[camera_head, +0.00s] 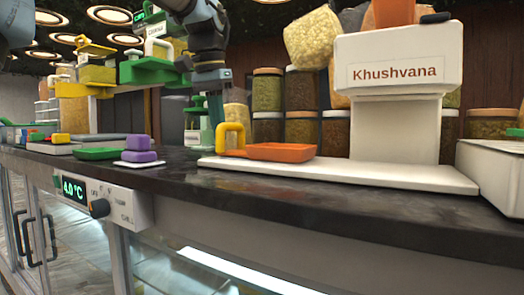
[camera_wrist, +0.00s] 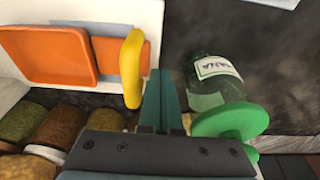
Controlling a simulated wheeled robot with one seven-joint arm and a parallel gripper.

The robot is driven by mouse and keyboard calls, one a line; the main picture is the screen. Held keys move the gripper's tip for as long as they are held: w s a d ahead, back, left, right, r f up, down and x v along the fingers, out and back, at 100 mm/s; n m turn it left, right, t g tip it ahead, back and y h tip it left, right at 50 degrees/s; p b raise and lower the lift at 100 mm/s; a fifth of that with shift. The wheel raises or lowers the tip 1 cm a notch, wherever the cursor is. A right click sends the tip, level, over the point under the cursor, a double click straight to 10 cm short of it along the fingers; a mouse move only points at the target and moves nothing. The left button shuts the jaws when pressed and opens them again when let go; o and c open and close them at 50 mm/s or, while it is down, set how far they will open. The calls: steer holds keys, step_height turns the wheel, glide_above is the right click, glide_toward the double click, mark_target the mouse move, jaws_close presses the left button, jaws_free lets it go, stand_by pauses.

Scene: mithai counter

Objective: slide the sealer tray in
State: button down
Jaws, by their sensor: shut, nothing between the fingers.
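The sealer is a white machine labelled Khushvana (camera_head: 398,72) on a flat white base (camera_head: 345,176). An orange tray (camera_head: 281,152) with a yellow looped handle (camera_head: 232,127) sits on that base, left of the machine's column. The tray (camera_wrist: 45,50) and its handle (camera_wrist: 132,68) also show in the wrist view. My gripper (camera_head: 214,118) points down just left of the handle, fingers shut and empty. In the wrist view its fingers (camera_wrist: 161,88) are close beside the handle; I cannot tell whether they touch it.
A green-lidded glass jar (camera_wrist: 212,85) stands close on the other side of my fingers. Several filled jars (camera_head: 302,90) line the back. A green tray (camera_head: 98,154) and purple blocks (camera_head: 140,149) lie to the left. The counter front (camera_head: 300,200) is clear.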

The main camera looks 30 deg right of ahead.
steer(key=shift+s+d, duration=0.7)
steer(key=shift+s, duration=0.55)
steer(key=shift+s+d, duration=0.65)
steer(key=shift+s, duration=0.6)
steer(key=shift+s+d, duration=0.7)
steer(key=shift+s, duration=0.55)
steer(key=shift+s+d+p, duration=0.3)
steer(key=shift+s+d, duration=0.6)
steer(key=shift+s, duration=0.7)
steer(key=shift+s+d+p, duration=0.3)
steer(key=shift+s+d, duration=0.6)
steer(key=shift+s, duration=0.75)
steer(key=shift+s+d+p, duration=0.3)
steer(key=shift+s+d, duration=0.6)
steer(key=shift+s, duration=0.7)
steer(key=shift+w+a, duration=0.4)
steer(key=shift+w, duration=0.35)
steer(key=shift+w+a, duration=0.4)
steer(key=shift+w, duration=0.3)
step_height(320, 180, up, 9)
steer(key=p, duration=0.9)
